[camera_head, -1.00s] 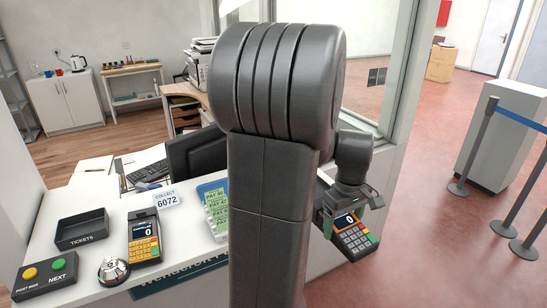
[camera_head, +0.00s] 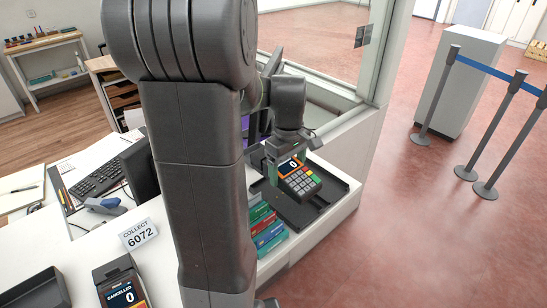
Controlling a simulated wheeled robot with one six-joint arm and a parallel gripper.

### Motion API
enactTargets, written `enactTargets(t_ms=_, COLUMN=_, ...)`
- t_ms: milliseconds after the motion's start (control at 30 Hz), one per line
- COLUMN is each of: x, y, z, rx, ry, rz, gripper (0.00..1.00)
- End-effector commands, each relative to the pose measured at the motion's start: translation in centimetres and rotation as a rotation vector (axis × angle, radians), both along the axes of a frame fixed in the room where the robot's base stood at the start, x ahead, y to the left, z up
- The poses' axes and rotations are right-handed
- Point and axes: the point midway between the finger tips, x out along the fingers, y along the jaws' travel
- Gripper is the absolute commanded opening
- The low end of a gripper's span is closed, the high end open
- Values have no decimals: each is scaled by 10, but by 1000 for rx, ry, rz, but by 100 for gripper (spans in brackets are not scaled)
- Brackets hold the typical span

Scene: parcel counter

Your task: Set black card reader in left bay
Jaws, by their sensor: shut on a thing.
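My gripper (camera_head: 286,153) is shut on a black card reader (camera_head: 301,185) with grey keys, a few coloured keys and an orange-framed screen showing 0. The reader is tilted, its keypad towards me. It is over or in a black tray (camera_head: 336,199) at the right end of the counter; I cannot tell whether it touches the tray floor. My arm hides the tray's left part, so its bays cannot be made out. A second dark card reader (camera_head: 113,273), its screen reading CANCELLED, stands at the bottom left, cut off by the frame.
Several coloured boxes or books (camera_head: 268,231) lie just left of the black tray. A COLLECT 6072 sign (camera_head: 138,234), a keyboard (camera_head: 98,179) and a dark empty tray (camera_head: 38,290) are on the counter. A glass partition (camera_head: 325,45) rises behind. Barrier posts (camera_head: 439,95) stand on the floor at right.

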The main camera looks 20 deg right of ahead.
Motion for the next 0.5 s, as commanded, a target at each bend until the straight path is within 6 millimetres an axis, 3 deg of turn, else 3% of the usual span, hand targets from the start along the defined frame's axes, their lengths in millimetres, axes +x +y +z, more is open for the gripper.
enactTargets(t_ms=267, x=0, y=0, z=-10, rx=0, ry=0, rz=0, gripper=26)
enactTargets(t_ms=500, x=0, y=0, z=-31, rx=0, ry=0, rz=0, gripper=26)
